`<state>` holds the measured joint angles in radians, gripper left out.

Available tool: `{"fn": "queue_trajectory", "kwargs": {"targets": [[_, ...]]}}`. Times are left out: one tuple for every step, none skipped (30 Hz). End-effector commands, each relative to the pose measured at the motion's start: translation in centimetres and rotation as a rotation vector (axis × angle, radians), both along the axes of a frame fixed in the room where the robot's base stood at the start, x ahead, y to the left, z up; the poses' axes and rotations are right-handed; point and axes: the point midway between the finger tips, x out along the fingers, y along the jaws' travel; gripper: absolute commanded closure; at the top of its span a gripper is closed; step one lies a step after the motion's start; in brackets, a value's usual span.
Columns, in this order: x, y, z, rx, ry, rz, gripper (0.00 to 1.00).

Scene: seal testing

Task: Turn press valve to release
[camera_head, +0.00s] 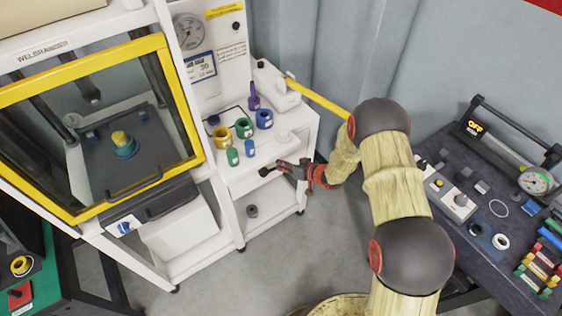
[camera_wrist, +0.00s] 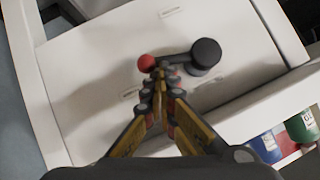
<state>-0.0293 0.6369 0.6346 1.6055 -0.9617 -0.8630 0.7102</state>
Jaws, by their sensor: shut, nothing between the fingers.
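The press valve lever shows in the wrist view as a black round hub (camera_wrist: 206,54) with a short dark arm and a red ball end (camera_wrist: 146,62) on a white panel. My gripper (camera_wrist: 162,70) is shut and empty, its tips at the lever arm between ball and hub. I cannot tell whether they touch it. In the head view my gripper (camera_head: 278,168) is at the front of the white cart (camera_head: 295,150), with the dark hub (camera_head: 264,172) just beyond its tips. The press (camera_head: 100,120) has a yellow-framed window, with a yellow and blue part (camera_head: 123,142) visible inside.
Coloured rings and small bottles, including a green ring (camera_head: 243,128), stand on the cart top. A white box with a yellow bar (camera_head: 320,98) is at the back. A dark workbench (camera_head: 485,195) with tools is at the right. Grey floor (camera_head: 265,245) is clear below my gripper.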

Motion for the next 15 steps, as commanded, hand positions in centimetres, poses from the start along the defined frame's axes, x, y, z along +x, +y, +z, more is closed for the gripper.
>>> {"fn": "queue_trajectory", "kwargs": {"targets": [[0.0,-0.3,-0.3,0.033,0.026,-0.002,1.00],[0.0,-0.3,-0.6,0.058,0.042,-0.001,1.00],[0.0,-0.3,-0.9,0.090,0.064,-0.002,1.00],[0.1,-0.3,-1.1,0.114,0.080,-0.002,1.00],[0.1,-0.3,-1.4,0.137,0.096,-0.001,1.00],[0.1,-0.3,-1.7,0.169,0.118,-0.002,1.00],[0.1,-0.3,-2.0,0.193,0.133,-0.001,1.00],[0.1,-0.3,-2.3,0.216,0.150,-0.002,1.00],[0.1,-0.3,-2.6,0.248,0.170,-0.002,1.00],[0.0,-0.3,-2.8,0.272,0.187,-0.002,1.00],[0.1,-0.2,-3.0,0.295,0.201,-0.001,1.00],[0.0,-0.2,-3.4,0.326,0.224,-0.001,1.00],[0.0,-0.1,-3.6,0.350,0.239,0.000,1.00],[-0.1,-0.1,-3.9,0.374,0.256,-0.001,1.00],[-0.1,0.0,-4.2,0.406,0.276,-0.001,1.00]]}}
